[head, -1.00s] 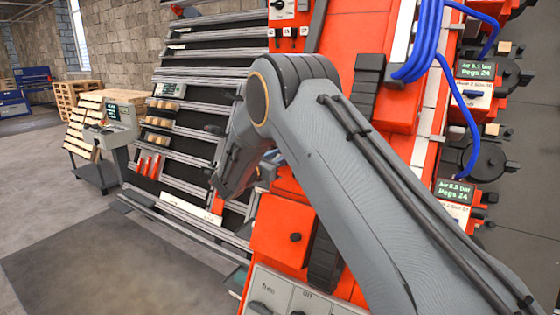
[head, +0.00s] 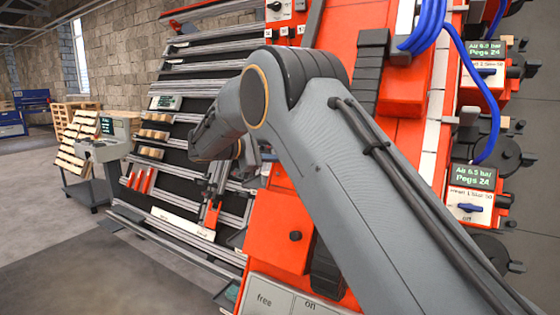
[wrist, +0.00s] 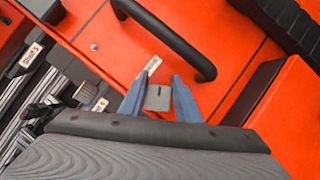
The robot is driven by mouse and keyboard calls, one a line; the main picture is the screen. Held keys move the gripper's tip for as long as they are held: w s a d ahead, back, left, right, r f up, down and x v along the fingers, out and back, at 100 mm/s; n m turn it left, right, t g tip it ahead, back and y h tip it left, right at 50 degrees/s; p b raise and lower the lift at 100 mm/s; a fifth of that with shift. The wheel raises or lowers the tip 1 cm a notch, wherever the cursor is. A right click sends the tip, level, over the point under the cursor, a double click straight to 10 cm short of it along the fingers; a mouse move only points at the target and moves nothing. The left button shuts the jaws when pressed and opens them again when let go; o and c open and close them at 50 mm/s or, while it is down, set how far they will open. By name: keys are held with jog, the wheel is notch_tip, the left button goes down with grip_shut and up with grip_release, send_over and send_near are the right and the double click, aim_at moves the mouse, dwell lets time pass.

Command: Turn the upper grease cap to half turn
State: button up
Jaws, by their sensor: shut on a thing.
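In the wrist view my gripper (wrist: 159,80) has its two blue fingers on either side of a small grey cap (wrist: 158,98). It is shut on this cap, which has a dark slot in its face, against the red machine panel. The slot lies slanted. A small light label (wrist: 153,64) is on the panel just past the fingertips. In the head view my arm covers most of the work area, and the cap cannot be made out there.
In the wrist view a black bar handle (wrist: 185,45) stands out from the panel close to the fingers. A raised red box (wrist: 290,105) is at the right. In the head view blue hoses (head: 490,100) hang at the right, and open floor (head: 50,210) lies at the left.

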jog(key=m+g+b, duration=0.1)
jog(key=m, duration=0.1)
jog(key=m+g+y+b, duration=0.1)
jog(key=m, duration=0.1)
jog(key=f+m+b, duration=0.1)
jog(key=m, duration=0.1)
jog(key=shift+s+m+g, duration=0.2)
jog(key=shift+m+g, duration=0.2)
jog(key=m+y, duration=0.1)
jog(key=m, duration=0.1)
jog(key=m+y+b, duration=0.1)
jog(key=m+g+y, duration=0.1)
jog(key=m, duration=0.1)
jog(key=shift+s+a+f+m+b, duration=0.15)
jog(key=shift+a+f+m+b, duration=0.1)
jog(key=shift+f+m+b, duration=0.1)
jog(key=m+y, duration=0.1)
jog(key=m+y+b, duration=0.1)
jog(key=m, duration=0.1)
jog(key=m+y+b, duration=0.1)
jog(key=m, duration=0.1)
jog(key=shift+a+f, duration=0.25)
jog(key=shift+a, duration=0.1)
jog(key=m+y+b, duration=0.1)
jog(key=m+t+y+b, duration=0.1)
jog(key=m+b, duration=0.1)
jog(key=shift+w+a+m, duration=0.2)
jog(key=shift+a+m, duration=0.05)
jog(key=shift+a, duration=0.05)
jog(key=shift+b, duration=0.3)
